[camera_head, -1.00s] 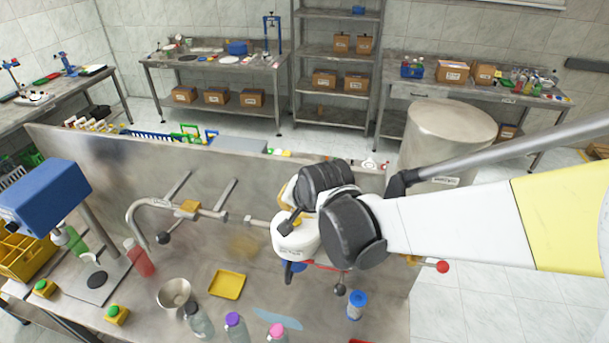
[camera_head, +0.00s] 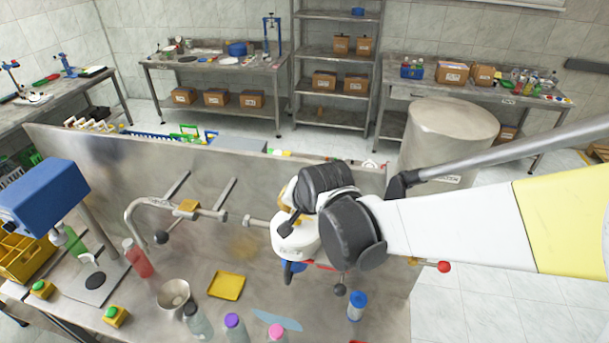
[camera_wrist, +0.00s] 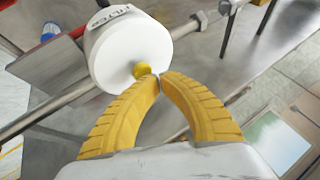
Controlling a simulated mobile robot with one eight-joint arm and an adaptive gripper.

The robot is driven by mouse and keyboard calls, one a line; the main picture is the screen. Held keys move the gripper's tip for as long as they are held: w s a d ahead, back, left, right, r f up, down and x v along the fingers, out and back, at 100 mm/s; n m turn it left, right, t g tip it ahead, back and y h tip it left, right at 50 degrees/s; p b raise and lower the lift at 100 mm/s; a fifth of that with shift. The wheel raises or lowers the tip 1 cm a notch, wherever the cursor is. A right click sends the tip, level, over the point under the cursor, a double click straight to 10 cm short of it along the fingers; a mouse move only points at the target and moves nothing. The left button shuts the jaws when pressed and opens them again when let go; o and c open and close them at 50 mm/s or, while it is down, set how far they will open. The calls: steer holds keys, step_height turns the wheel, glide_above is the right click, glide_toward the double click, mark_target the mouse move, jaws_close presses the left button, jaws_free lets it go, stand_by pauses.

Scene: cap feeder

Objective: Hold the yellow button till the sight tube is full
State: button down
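A white round housing (camera_wrist: 112,55) with a dark label, which seems to read FILTER, fills the upper left of the wrist view. The yellow button (camera_wrist: 143,70) sticks out of its face. My gripper (camera_wrist: 159,77) has two yellow ribbed fingers with their tips together, nothing between them. The tips are at the button's edge and seem to touch it; I cannot tell whether it is pressed in. In the head view the white housing (camera_head: 292,242) sits at my wrist, which hides the button and fingers. I cannot pick out the sight tube or its level.
A metal pipe (camera_head: 150,202) with valves runs along the upright steel panel (camera_head: 100,165). On the bench are a yellow tray (camera_head: 226,286), a metal cup (camera_head: 173,294), a blue-capped bottle (camera_head: 357,305) and several other bottles. A red ball knob (camera_head: 444,266) is right of my wrist.

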steer(key=shift+f+b, duration=0.5)
steer(key=shift+b, duration=0.05)
stand_by(0.4)
steer(key=shift+r, duration=0.1)
stand_by(1.0)
steer(key=shift+r+p, duration=0.6)
steer(key=shift+r, duration=0.25)
steer(key=shift+r+p, duration=1.8)
steer(key=shift+r, duration=0.75)
steer(key=shift+f, duration=0.1)
